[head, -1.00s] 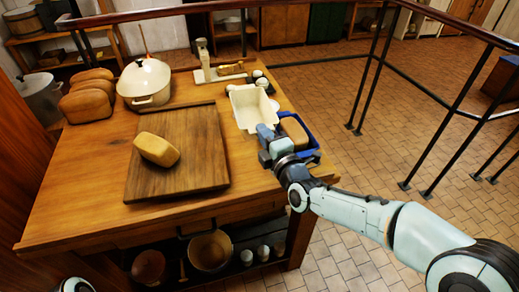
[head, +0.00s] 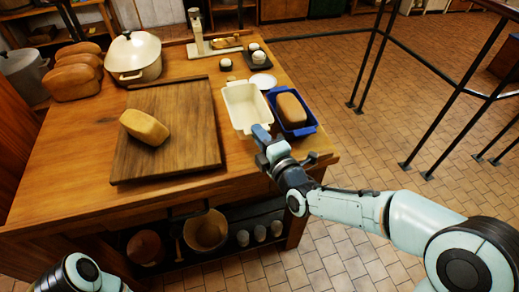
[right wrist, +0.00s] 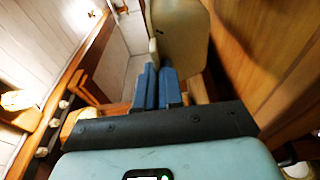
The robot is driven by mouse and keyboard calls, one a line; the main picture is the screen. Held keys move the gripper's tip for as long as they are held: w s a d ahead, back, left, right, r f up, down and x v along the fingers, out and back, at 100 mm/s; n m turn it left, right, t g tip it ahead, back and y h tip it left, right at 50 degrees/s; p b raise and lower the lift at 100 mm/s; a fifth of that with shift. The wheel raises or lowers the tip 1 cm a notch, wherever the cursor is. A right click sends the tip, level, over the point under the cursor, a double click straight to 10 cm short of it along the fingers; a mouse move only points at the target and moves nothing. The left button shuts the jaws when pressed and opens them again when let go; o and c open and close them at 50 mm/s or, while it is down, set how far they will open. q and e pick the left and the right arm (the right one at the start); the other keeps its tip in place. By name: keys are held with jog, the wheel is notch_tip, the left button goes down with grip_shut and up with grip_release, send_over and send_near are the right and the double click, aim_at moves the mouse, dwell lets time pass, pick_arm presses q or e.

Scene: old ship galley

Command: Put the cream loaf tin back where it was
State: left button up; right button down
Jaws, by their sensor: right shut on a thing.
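The cream loaf tin (head: 234,108) is empty and upright at the right part of the wooden table, between the cutting board and the blue tin. My right gripper (head: 262,133) is shut on its near end wall. I cannot tell whether its base touches the table. In the right wrist view the blue fingers (right wrist: 158,88) are closed together, with a pale edge between them. My left gripper is not in view; only part of my left arm shows at the bottom left.
A blue tin (head: 315,127) holding a loaf stands close on the right. A white plate (head: 263,81) lies just behind. The cutting board (head: 185,153) bears a loaf (head: 145,127). A cream lidded pot (head: 135,58) and several loaves (head: 75,83) stand at the back left.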

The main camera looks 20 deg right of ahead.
aim_at(252, 138)
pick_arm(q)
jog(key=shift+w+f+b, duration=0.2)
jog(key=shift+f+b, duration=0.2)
pick_arm(e)
jog(key=shift+f, duration=2.55)
jog(key=shift+f, duration=0.15)
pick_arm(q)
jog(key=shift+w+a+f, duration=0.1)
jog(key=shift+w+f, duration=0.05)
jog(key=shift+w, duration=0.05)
pick_arm(e)
jog(key=c, duration=1.3)
grip_release()
jog(key=shift+o, duration=0.2)
